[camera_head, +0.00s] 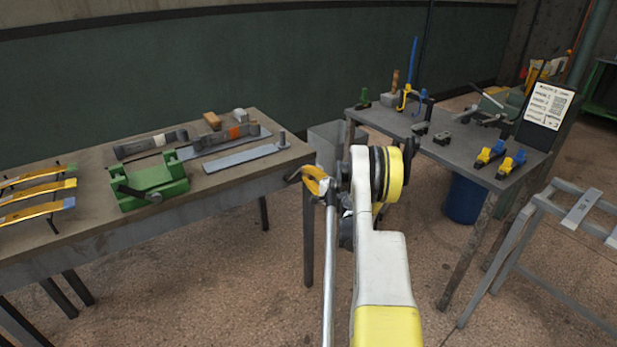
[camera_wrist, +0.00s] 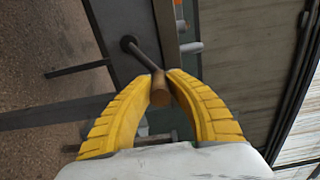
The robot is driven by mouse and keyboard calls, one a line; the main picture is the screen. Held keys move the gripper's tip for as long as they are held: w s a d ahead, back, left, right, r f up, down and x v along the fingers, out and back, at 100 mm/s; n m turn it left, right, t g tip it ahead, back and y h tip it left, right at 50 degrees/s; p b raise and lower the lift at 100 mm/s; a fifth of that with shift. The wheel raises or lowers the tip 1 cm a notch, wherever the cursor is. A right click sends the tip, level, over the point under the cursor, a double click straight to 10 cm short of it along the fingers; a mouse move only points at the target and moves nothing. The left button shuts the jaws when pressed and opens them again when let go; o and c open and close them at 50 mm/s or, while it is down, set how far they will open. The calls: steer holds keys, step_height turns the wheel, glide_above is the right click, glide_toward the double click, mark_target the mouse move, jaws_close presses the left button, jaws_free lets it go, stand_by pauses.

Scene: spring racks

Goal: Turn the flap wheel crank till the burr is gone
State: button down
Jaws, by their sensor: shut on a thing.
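My gripper (camera_head: 315,182) is at the right end of the left workbench, just off its edge. In the wrist view, its yellow fingers (camera_wrist: 162,78) are closed on the brown round handle of a crank (camera_wrist: 160,92). The crank's grey arm (camera_wrist: 145,56) runs from the handle up to a dark pivot on the bench's end face. The fingers hide much of the crank in the head view. I cannot make out the flap wheel or the burr in either view.
The left workbench (camera_head: 75,235) holds a green fixture (camera_head: 150,185), flat metal strips (camera_head: 240,158) and several coloured springs. A second table (camera_head: 460,150) with clamps stands at the right, beside a grey trestle (camera_head: 535,215) and a blue bin (camera_head: 465,200). Floor between them is open.

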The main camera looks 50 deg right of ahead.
steer(key=shift+w+a+r+n, duration=0.1)
steer(key=shift+a+r+n, duration=0.15)
steer(key=shift+n, duration=0.35)
